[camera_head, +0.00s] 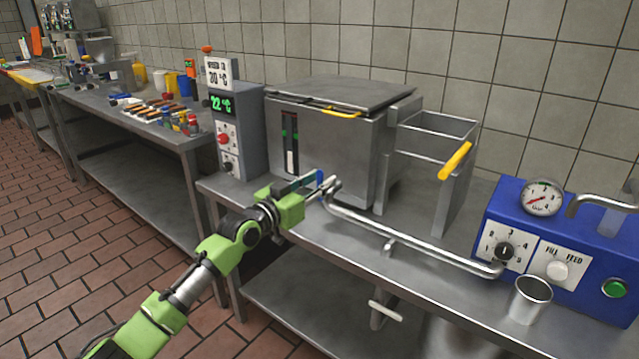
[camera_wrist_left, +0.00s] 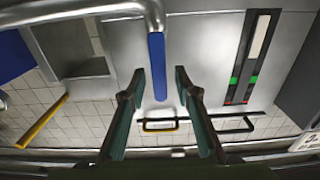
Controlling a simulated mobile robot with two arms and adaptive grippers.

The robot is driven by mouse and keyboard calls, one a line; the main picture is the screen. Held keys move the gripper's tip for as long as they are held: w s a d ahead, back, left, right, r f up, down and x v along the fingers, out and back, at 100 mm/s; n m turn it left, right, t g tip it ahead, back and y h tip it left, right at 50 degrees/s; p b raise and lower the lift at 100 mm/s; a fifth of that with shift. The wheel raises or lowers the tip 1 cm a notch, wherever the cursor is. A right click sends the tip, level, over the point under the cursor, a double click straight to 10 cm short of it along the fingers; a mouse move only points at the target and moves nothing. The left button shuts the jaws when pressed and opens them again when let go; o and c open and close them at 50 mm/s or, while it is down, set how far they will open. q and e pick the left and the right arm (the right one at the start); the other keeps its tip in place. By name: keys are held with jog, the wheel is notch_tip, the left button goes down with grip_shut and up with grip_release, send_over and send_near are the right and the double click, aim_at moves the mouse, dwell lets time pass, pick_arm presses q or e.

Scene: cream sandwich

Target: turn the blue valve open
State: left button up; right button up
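The blue valve (camera_head: 320,177) is a small blue lever handle at the left end of a metal pipe (camera_head: 400,243), in front of the steel fryer-like box. In the left wrist view the blue handle (camera_wrist_left: 157,62) hangs from the pipe's bend (camera_wrist_left: 153,14) and reaches down between my fingers. My left gripper (camera_head: 312,187) is at the handle. In the left wrist view its two fingers (camera_wrist_left: 160,85) are apart, one on each side of the handle, with a gap visible on both sides. My right gripper is not in view.
A steel box with a lid (camera_head: 345,92) stands behind the valve, with a yellow-handled basket (camera_head: 432,150) beside it. A display tower (camera_head: 236,130) is left. A blue machine with a gauge (camera_head: 560,240) and a metal cup (camera_head: 529,300) are right. Bare counter (camera_head: 345,250) lies in front.

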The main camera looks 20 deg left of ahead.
pick_arm(q)
jog(key=shift+w+d, duration=0.1)
jog(key=shift+w, duration=0.1)
grip_shut()
